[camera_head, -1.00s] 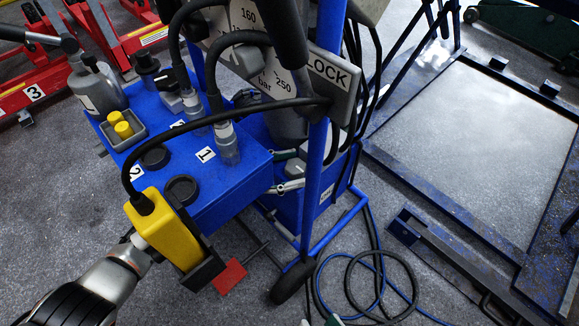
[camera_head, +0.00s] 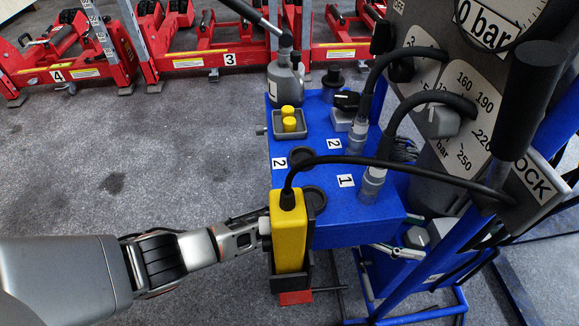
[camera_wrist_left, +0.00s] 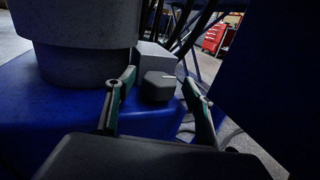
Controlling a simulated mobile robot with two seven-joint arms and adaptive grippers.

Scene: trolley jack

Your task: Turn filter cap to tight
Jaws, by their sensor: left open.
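A small dark grey knob with a pale mark, which I take for the filter cap (camera_wrist_left: 158,87), stands on a light block beside a big grey cylinder in the left wrist view. It seems to be the grey knob (camera_head: 415,237) low on the right of the blue box in the head view. My left gripper (camera_wrist_left: 159,82) is open, with one green-padded finger on each side of the knob; I cannot tell whether they touch it. In the head view my left arm passes behind the yellow control box, and only silver finger parts (camera_head: 400,249) show. My right gripper is out of view.
The yellow control box (camera_head: 289,238) with its black cable hangs in front of the blue box (camera_head: 330,225). The gauge panel (camera_head: 470,100) and blue posts crowd the right. Red jacks (camera_head: 200,50) stand behind. The floor at left is clear.

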